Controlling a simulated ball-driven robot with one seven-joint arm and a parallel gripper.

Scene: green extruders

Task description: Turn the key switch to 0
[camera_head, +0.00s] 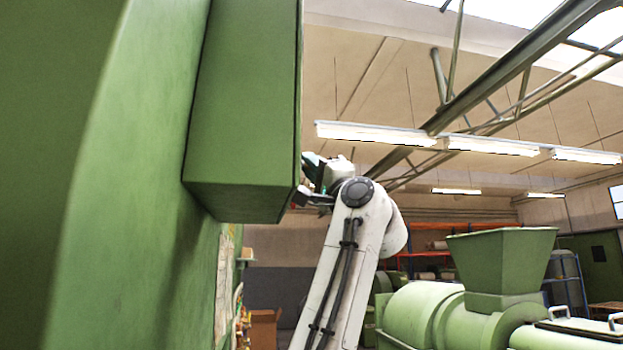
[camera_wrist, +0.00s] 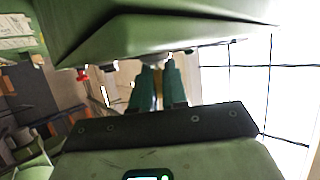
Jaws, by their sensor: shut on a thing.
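A green control box (camera_head: 240,120) hangs at the upper left of the head view. It also fills the top of the wrist view (camera_wrist: 160,28). My gripper (camera_head: 303,192) is at the box's lower right edge, on the face turned away from the head camera. In the wrist view, the two dark green fingers of my gripper (camera_wrist: 158,70) reach to the box and are shut on a small pale part, the key switch (camera_wrist: 155,58). The fingers hide most of it. Its marks and the way it is turned cannot be read.
A small red part (camera_wrist: 82,74) sticks out from the box left of the fingers. A large green machine body (camera_head: 110,200) stands close on the left. A green extruder with a hopper (camera_head: 503,265) stands at the lower right. Open space lies right of my arm.

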